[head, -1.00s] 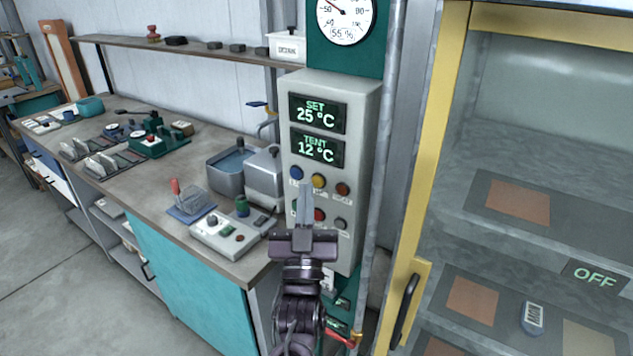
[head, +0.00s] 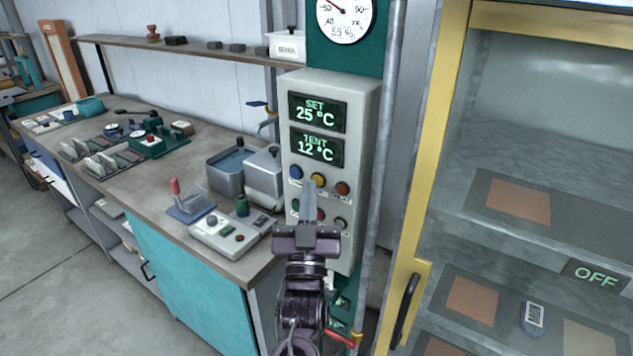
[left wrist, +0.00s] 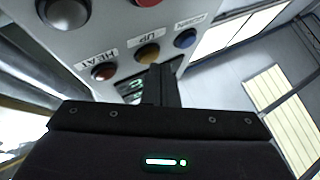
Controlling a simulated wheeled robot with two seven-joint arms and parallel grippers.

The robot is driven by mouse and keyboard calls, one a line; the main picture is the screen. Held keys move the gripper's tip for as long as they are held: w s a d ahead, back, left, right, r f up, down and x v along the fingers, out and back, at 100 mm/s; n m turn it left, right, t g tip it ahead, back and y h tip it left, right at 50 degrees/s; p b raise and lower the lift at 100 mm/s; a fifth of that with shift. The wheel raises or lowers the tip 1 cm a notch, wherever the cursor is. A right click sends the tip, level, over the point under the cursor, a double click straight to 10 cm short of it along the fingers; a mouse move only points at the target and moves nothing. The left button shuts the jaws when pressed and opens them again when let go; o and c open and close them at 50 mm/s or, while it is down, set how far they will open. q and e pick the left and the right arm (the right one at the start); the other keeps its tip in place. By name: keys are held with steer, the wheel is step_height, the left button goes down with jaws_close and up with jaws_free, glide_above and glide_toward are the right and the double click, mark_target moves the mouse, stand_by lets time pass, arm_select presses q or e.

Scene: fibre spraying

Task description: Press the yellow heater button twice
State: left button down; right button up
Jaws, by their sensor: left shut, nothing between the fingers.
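The yellow button (head: 318,180) is in the middle of the top button row on the grey control panel (head: 368,130). It also shows in the left wrist view (left wrist: 147,53), by a label reading "UP". My left gripper (head: 309,186) is shut and empty, with its fingers pointing at the panel. In the head view its tips are just below and slightly left of the yellow button. In the left wrist view the fingertips (left wrist: 161,70) overlap the button's edge. I cannot tell whether they touch it. The panel displays read "SET 25 °C" and "TENT 12 °C".
A blue button (head: 296,172) and a reddish-brown button (head: 342,188) flank the yellow one. More buttons sit below, partly hidden by my fingers. A workbench (head: 130,190) with tools stands left. A yellow-framed cabinet (head: 434,130) stands right.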

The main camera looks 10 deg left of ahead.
arm_select(q)
steer(key=shift+w+d, duration=0.15)
steer(key=shift+w, duration=0.2)
stand_by(0.7)
steer(key=shift+s, duration=0.1)
steer(key=shift+s+a, duration=0.3)
steer(key=shift+s, duration=0.4)
steer(key=shift+s+a+p, duration=0.2)
steer(key=shift+s+a, duration=0.1)
steer(key=shift+s, duration=0.5)
steer(key=shift+s+a+p, duration=0.2)
steer(key=shift+s+a, duration=0.05)
steer(key=shift+s, duration=0.5)
steer(key=shift+s+a+p, duration=0.2)
steer(key=shift+s+a, duration=0.1)
steer(key=shift+s, duration=0.5)
